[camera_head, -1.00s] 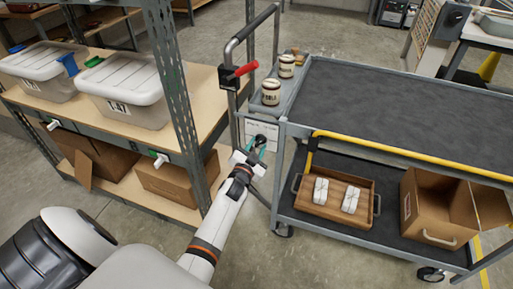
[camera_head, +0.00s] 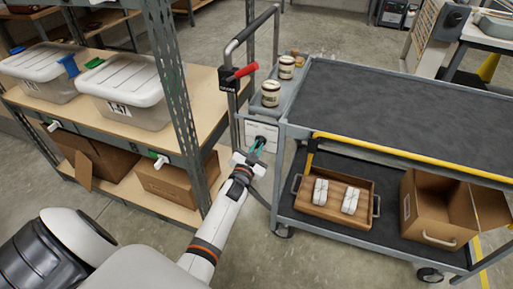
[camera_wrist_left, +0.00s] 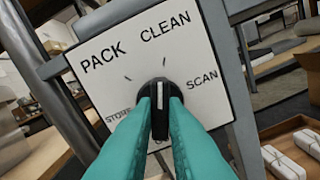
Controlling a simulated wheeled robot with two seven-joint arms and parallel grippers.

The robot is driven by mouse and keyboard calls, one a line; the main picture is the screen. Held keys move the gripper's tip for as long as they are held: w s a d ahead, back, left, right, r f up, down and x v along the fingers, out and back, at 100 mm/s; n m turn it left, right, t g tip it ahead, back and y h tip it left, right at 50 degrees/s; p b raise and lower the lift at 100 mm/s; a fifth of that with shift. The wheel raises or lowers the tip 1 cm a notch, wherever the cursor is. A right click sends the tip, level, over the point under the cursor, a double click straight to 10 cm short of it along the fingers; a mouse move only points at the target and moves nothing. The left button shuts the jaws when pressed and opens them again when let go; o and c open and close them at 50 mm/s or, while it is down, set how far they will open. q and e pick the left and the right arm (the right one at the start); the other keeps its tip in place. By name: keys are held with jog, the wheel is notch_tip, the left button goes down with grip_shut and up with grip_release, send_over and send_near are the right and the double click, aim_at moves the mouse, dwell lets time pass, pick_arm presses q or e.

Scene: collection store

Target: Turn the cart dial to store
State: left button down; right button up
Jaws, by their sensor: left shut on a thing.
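The cart dial (camera_wrist_left: 158,95) is a black knob with a white mark on a white panel (camera_wrist_left: 205,60), lettered PACK, CLEAN, SCAN and STORE. A lower label is mostly hidden behind my fingers. The white mark points up in the left wrist view, toward the tick below CLEAN. My left gripper (camera_wrist_left: 160,112) has teal fingers, one on each side of the knob, shut on it. In the head view the panel (camera_head: 254,129) hangs at the cart's left end, with my left gripper (camera_head: 257,146) at it. My right gripper is not in view.
The grey cart (camera_head: 400,105) carries two jars at its left end. Its lower shelf holds a wooden tray (camera_head: 333,213) with white packages and an open cardboard box (camera_head: 425,215). A shelving rack (camera_head: 180,90) with bins stands close left of my arm. A red handle (camera_head: 245,70) sits above.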

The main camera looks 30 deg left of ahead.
pick_arm(q)
jog(key=n+p, duration=0.1)
jog(key=n, duration=0.5)
jog(key=shift+p, duration=0.4)
jog(key=n, duration=0.2)
jog(key=shift+n, duration=0.4)
jog(key=n, duration=0.2)
jog(key=shift+n, duration=0.4)
jog(key=n, duration=0.5)
jog(key=shift+f, duration=0.1)
jog(key=n+b, duration=0.1)
jog(key=n, duration=0.5)
jog(key=shift+b, duration=0.4)
jog(key=shift+d+n, duration=0.1)
jog(key=shift+n, duration=0.2)
jog(key=c, duration=1.5)
grip_release()
jog(key=shift+o, duration=0.2)
